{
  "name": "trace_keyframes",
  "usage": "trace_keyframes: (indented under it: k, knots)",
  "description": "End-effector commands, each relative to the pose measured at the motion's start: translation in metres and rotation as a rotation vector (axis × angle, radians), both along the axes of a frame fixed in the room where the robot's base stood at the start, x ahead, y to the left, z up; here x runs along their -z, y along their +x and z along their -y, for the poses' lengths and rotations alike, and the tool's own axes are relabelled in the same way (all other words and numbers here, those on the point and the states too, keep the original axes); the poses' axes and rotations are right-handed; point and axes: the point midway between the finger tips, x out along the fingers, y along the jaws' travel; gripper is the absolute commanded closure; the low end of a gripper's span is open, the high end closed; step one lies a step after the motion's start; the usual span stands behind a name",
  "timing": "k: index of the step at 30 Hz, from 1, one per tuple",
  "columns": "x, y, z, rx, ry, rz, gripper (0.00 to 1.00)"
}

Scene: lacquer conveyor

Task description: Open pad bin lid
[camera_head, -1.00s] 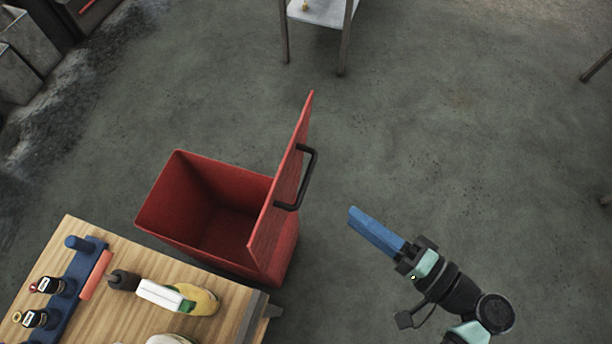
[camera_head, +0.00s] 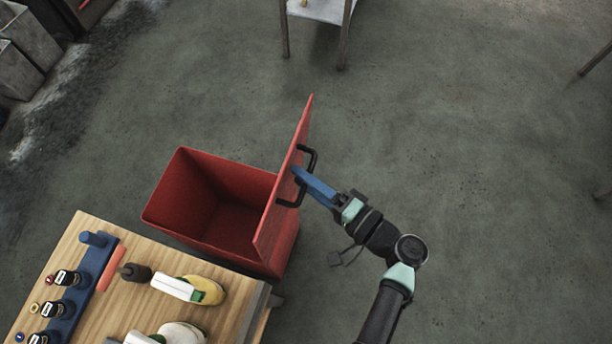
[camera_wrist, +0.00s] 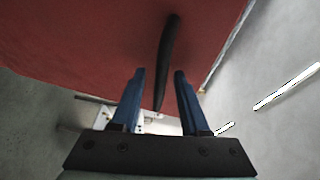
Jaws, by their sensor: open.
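The red pad bin (camera_head: 175,205) stands on the floor beside the wooden table, its box open at the top and its inside empty as far as I see. Its red lid (camera_head: 285,185) stands raised, roughly upright, along the bin's right side. A black bar handle (camera_head: 312,160) is on the lid's right face. My gripper (camera_head: 300,174) is at the handle, its blue fingers reaching the lid's outer face. In the wrist view my gripper (camera_wrist: 158,75) is open, with the handle (camera_wrist: 168,60) between the two fingers. I cannot tell whether either finger touches it.
The wooden table (camera_head: 75,245) at the lower left holds a blue rack (camera_head: 88,275) with small bottles, spray bottles (camera_head: 195,288) and a red stick. A metal stand (camera_head: 320,10) is at the top.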

Motion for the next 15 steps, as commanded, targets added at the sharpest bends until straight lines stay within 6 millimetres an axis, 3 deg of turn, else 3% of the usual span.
trace_keyframes:
  k: [3,10,15]
  knots:
    - [0.0000,-0.0001,0.0001,0.000,0.000,0.000,0.59]
    - [-0.0001,-0.0003,0.0003,0.000,0.000,0.000,1.00]
    - [-0.0002,-0.0004,0.0004,0.000,0.000,0.000,1.00]
